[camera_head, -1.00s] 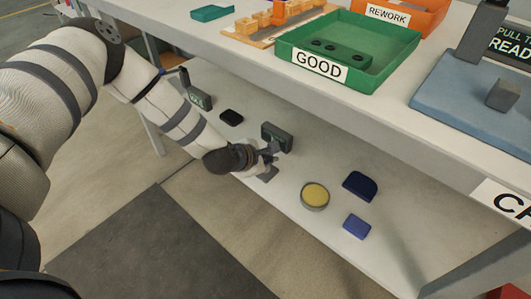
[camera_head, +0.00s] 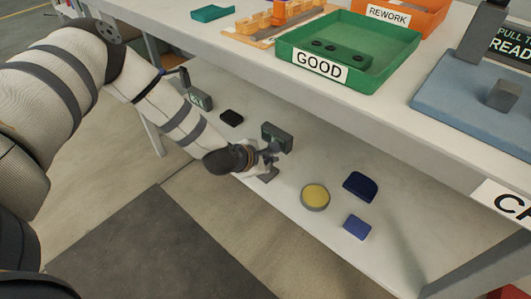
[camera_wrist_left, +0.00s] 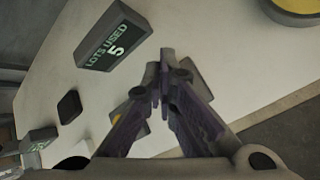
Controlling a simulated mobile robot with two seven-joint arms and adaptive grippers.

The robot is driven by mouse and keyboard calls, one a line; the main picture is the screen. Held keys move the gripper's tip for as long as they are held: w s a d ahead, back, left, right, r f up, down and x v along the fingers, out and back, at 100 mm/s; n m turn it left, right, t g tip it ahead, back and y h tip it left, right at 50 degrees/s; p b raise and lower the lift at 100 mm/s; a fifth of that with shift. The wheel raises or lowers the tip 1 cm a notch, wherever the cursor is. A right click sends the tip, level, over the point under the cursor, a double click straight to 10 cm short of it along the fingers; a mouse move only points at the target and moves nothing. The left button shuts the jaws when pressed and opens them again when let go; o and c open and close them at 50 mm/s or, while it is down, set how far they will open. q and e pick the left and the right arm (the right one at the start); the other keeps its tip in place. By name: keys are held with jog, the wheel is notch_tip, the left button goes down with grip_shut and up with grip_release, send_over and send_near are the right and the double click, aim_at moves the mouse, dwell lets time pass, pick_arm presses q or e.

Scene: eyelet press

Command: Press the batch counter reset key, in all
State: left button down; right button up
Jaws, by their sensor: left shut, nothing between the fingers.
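A dark grey counter box (camera_head: 277,137) stands on the lower shelf. In the left wrist view the counter box (camera_wrist_left: 113,38) reads "LOTS USED 5". My left gripper (camera_head: 271,156) is shut and empty, low over the shelf just in front of this box. In the left wrist view its fingertips (camera_wrist_left: 161,75) meet to the right of the box. A grey block (camera_head: 268,174) lies below the gripper. A small yellow patch (camera_wrist_left: 117,117) shows beside the left finger, mostly hidden by it. No key is labelled as a reset key. My right gripper is out of view.
On the shelf are a black pad (camera_head: 231,117), another small display (camera_head: 200,98), a round yellow-topped tin (camera_head: 315,197) and two blue items (camera_head: 360,186).

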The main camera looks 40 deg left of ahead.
pick_arm(q)
jog(key=shift+f+b, duration=0.3)
jog(key=shift+f, duration=0.15)
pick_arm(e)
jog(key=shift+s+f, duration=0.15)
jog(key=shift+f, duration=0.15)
pick_arm(q)
jog(key=shift+f+b, duration=0.45)
jog(key=shift+f, duration=0.1)
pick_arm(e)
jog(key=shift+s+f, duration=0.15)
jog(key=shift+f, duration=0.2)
pick_arm(q)
jog(key=shift+r, duration=0.15)
jog(key=shift+r+p, duration=0.75)
jog(key=shift+r, duration=0.05)
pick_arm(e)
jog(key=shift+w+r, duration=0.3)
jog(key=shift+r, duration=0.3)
pick_arm(q)
jog(key=shift+r, duration=0.1)
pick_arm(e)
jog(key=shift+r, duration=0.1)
